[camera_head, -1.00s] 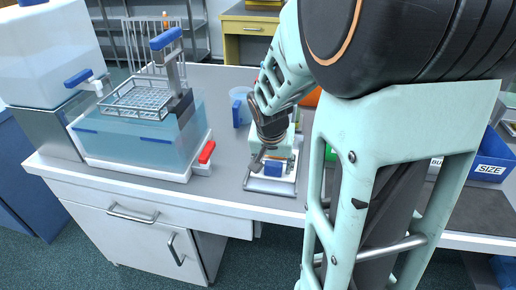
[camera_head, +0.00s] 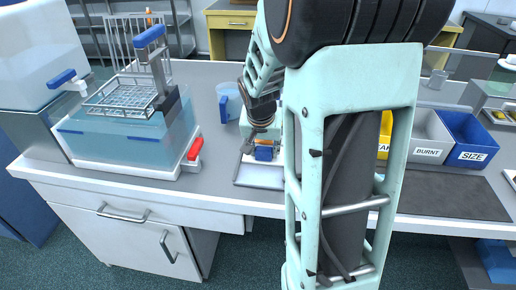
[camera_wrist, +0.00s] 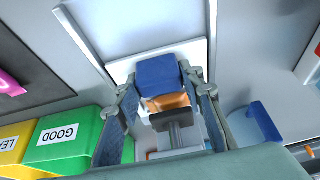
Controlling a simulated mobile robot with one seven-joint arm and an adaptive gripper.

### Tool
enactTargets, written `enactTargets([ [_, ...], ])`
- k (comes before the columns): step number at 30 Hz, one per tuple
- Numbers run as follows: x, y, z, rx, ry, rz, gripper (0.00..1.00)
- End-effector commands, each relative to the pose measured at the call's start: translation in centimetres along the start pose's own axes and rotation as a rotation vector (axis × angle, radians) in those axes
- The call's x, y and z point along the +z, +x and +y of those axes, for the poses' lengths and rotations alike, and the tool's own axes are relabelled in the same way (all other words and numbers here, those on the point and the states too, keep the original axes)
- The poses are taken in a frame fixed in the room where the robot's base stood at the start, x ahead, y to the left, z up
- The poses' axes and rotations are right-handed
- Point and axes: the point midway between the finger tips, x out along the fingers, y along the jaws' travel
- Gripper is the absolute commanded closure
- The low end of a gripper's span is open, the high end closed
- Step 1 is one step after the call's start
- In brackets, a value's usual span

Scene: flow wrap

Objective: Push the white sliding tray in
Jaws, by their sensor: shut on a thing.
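The white sliding tray (camera_wrist: 126,70) shows in the wrist view as a pale plate with a blue block (camera_wrist: 158,74) at its front. The block also shows in the head view (camera_head: 264,153). My gripper (camera_wrist: 167,88) is shut on the blue block, with a finger on either side. In the head view my gripper (camera_head: 262,120) reaches down over the tray from behind my arm. A pale flat frame (camera_head: 257,186) lies on the bench in front of the block. My gripper and arm hide much of the tray and what stands behind it.
A water bath (camera_head: 120,140) with a wire rack and red lever stands to the left. A blue-handled mug (camera_head: 230,103) is close behind my gripper's left side. Labelled bins, including a blue one (camera_head: 478,157), and a dark mat (camera_head: 455,198) lie right.

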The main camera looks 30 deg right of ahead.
Motion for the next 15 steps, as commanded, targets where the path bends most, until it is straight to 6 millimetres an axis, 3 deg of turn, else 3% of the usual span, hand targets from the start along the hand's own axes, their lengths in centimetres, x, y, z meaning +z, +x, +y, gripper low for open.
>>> enactTargets([
  [7,-0.53,-0.02,-0.03,-0.003,0.0,0.012,1.0],
  [8,-0.54,-0.02,-0.02,-0.003,0.0,0.013,0.62],
  [12,-0.45,-0.02,0.0,-0.002,0.0,0.01,0.47],
  [15,-0.39,-0.02,0.0,-0.002,0.0,0.009,0.46],
])
